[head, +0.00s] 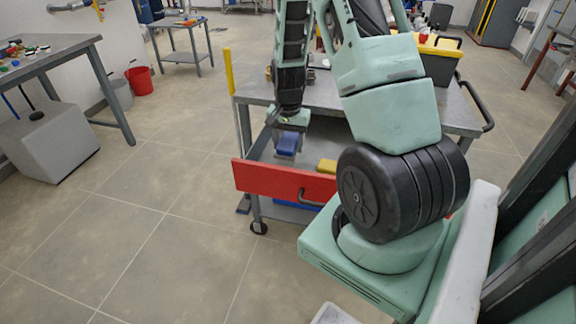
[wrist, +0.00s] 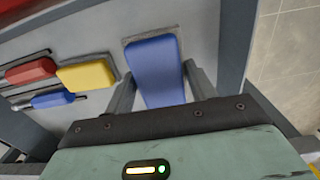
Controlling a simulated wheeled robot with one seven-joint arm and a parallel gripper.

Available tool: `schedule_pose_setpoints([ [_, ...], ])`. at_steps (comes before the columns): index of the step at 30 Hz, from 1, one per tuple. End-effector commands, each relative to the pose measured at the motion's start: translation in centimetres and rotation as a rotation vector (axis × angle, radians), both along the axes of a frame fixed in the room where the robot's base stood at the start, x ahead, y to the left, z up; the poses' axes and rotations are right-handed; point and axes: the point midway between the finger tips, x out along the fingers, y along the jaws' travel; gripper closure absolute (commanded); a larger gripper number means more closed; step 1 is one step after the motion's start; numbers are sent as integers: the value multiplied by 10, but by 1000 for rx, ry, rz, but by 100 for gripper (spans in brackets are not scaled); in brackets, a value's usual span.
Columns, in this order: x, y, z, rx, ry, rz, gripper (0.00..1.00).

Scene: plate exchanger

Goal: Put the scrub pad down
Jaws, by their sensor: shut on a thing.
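The scrub pad appears to be the blue block (wrist: 155,62) between my two fingers in the wrist view. In the head view, my gripper (head: 287,153) points down over the open drawer (head: 283,182) of the grey cart, shut on the blue pad (head: 288,142). In the wrist view, my gripper (wrist: 160,82) has one finger on each side of the pad's near part. The pad's far end reaches past the fingers over the grey drawer floor. Whether the pad touches that floor I cannot tell.
A red item (wrist: 30,72), a yellow item (wrist: 87,76) and a smaller blue item (wrist: 53,99) lie left of the pad in the wrist view. The drawer's grey wall (wrist: 234,45) stands to the right. A yellow post (head: 228,72) rises at the cart's left corner.

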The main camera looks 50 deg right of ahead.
Motion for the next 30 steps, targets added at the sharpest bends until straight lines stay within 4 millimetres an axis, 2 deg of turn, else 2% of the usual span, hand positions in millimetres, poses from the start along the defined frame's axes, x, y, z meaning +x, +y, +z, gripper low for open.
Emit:
schedule_pose_setpoints([
  [3,-1,0,-18,1,1,-1,69],
  [7,0,0,-28,0,0,1,69],
  [15,0,0,-64,-1,0,2,69],
  [27,0,0,-70,-1,0,3,69],
  [28,0,0,-70,-1,-1,3,42],
  [30,0,0,-69,-1,-2,3,23],
])
